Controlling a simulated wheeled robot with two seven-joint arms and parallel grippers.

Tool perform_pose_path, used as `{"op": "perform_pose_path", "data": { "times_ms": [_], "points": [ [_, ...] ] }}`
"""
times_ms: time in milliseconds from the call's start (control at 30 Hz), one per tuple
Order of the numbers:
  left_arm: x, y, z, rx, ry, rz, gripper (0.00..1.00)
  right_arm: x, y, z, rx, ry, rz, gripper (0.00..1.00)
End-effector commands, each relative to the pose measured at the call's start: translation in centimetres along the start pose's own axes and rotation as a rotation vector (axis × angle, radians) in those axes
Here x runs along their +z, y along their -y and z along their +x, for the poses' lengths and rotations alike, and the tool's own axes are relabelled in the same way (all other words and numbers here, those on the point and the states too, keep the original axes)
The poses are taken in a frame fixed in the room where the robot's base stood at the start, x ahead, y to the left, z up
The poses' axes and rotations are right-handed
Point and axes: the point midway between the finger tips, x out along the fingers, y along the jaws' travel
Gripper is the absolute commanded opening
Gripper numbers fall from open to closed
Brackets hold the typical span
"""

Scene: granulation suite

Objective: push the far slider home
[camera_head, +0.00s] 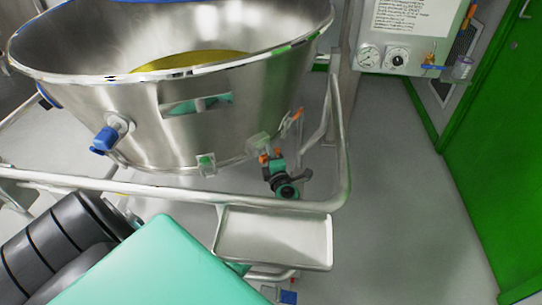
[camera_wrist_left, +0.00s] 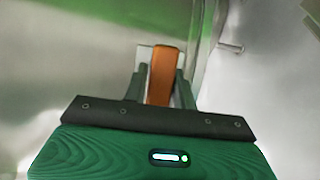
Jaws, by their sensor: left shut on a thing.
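Another orange piece (camera_head: 297,114) is further up and right along the bowl. How far the held slider is in cannot be told. My right gripper is not in view.
The large steel bowl (camera_head: 135,120) has yellow inside and a blue-capped port (camera_head: 104,138). A steel rail (camera_head: 180,201) runs in front, with a small steel tray (camera_head: 275,238) below it. A gauge panel (camera_head: 385,58) and green door (camera_head: 505,130) stand right. Grey floor there is clear.

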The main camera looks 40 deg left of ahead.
Motion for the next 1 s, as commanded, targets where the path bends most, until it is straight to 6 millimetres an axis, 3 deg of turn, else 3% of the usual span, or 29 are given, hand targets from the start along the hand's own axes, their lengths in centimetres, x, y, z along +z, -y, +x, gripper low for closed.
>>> {"op": "perform_pose_path", "data": {
  "times_ms": [33, 100, 467, 567, 1000],
  "points": [
    [-0.1, -0.5, 0.3, 0.008, -0.002, -0.001, 0.33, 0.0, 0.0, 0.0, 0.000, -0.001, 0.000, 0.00],
    [-0.1, -0.5, 0.3, 0.008, -0.003, -0.001, 0.45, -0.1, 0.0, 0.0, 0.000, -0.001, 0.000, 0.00],
    [-0.1, -0.2, -0.3, 0.004, -0.001, 0.000, 0.45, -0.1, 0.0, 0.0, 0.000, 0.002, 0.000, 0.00],
    [-0.1, -0.3, -1.6, 0.003, -0.001, 0.000, 0.45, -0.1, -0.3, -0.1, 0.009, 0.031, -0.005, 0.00],
    [-0.1, -0.2, -11.0, 0.002, -0.002, -0.001, 0.45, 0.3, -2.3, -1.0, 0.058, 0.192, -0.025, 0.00]
  ]
}}
